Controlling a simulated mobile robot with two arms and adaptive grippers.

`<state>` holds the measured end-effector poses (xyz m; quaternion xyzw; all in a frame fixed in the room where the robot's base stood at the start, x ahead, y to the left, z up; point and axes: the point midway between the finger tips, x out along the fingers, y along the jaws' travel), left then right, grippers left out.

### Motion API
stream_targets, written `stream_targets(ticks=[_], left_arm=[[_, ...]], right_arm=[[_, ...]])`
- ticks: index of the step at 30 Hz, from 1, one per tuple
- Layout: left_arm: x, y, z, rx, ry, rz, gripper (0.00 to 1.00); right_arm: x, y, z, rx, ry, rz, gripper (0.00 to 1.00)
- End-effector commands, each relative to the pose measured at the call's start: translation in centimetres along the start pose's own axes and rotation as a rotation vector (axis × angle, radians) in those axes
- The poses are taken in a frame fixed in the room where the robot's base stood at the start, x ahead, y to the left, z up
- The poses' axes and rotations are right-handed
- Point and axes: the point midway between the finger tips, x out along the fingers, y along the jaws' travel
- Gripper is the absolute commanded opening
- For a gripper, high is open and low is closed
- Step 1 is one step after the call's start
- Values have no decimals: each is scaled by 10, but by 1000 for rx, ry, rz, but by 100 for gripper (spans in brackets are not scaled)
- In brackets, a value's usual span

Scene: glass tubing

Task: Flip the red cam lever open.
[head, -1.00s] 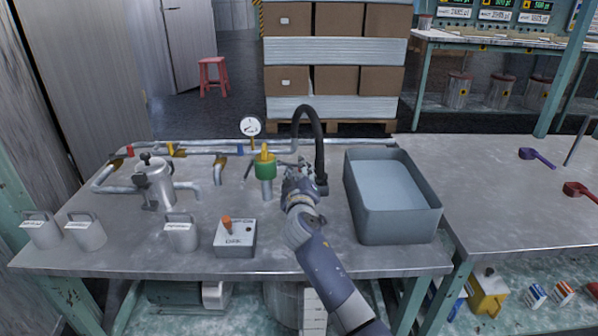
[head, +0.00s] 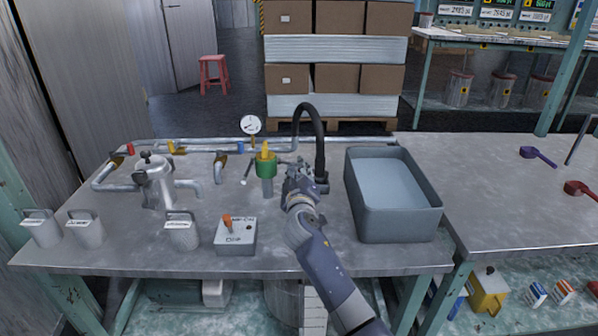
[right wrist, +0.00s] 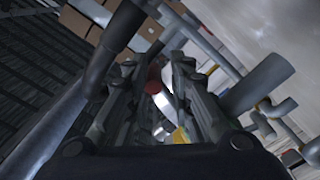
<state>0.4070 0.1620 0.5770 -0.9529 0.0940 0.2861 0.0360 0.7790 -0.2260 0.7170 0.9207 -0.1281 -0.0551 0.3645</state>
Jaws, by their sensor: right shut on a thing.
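My right gripper (head: 297,168) is over the back middle of the bench, between the green-collared post and the black curved hose. In the right wrist view its two fingers (right wrist: 160,95) stand a small gap apart. A small red piece (right wrist: 153,80), which looks like the red cam lever, shows between them with a pale strip beside it. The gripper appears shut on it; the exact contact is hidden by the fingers. In the head view the gripper covers the lever. My left gripper is not in view.
The green-collared post (head: 266,168) stands just left of my gripper, and the black hose (head: 320,140) arches just right. A grey water basin (head: 400,225) is further right. A switch box (head: 236,237), metal pot (head: 155,185), pipes and a pressure gauge (head: 251,124) are to the left.

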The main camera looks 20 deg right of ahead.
Motion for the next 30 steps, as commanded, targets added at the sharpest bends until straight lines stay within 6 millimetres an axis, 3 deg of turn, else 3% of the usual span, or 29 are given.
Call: stream_targets(ticks=[1, 14, 15, 18, 30], left_arm=[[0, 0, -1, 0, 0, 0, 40], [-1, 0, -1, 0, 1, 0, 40], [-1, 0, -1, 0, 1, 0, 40], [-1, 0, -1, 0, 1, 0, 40], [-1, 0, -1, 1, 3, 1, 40]], right_arm=[[2, 9, -8, 8, 14, 14, 0], [2, 10, -8, 8, 14, 14, 0], [2, 10, -8, 8, 14, 15, 28], [2, 10, -7, 7, 13, 14, 45], [-2, 4, -3, 4, 6, 6, 45]])
